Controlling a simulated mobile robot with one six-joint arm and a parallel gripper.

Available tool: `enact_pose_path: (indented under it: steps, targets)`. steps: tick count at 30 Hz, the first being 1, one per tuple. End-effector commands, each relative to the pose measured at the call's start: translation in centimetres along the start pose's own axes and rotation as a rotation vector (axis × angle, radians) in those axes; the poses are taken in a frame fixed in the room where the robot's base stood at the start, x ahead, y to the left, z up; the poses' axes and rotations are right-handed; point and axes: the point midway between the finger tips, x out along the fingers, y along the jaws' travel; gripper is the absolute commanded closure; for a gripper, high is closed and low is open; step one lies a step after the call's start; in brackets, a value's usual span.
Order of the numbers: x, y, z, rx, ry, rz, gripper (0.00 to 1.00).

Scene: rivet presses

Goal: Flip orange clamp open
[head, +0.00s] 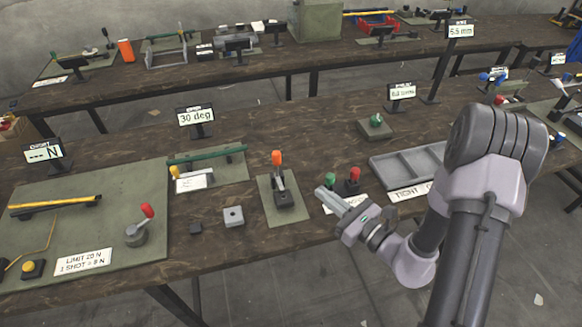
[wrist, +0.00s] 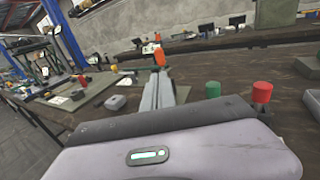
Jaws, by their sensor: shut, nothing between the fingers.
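The orange clamp (head: 279,183) stands upright on a green mat (head: 268,212) near the front edge of the middle table. Its orange grip points up on a short lever over a dark base. In the wrist view the orange grip (wrist: 160,57) shows just beyond my fingertips, and its base is hidden behind them. My gripper (head: 320,192) is shut and empty, to the right of the clamp and apart from it in the head view. In the wrist view the fingers (wrist: 158,90) point toward the clamp; I cannot tell the exact gap.
Green (head: 331,180) and red (head: 355,174) knobs stand close behind my gripper. A grey tray (head: 378,172) lies to the right. A grey block (head: 233,217) and a small dark block (head: 195,229) sit left of the clamp. A "30 deg" display (head: 196,117) stands behind.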

Motion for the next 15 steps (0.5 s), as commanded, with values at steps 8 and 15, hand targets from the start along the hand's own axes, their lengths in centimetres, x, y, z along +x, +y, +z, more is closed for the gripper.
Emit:
enact_pose_path:
  steps: [8,15]
  targets:
    - [0.4,0.1,0.1,-0.003,0.000,0.006,1.00]
    - [4.6,0.3,0.0,-0.005,-0.001,0.012,1.00]
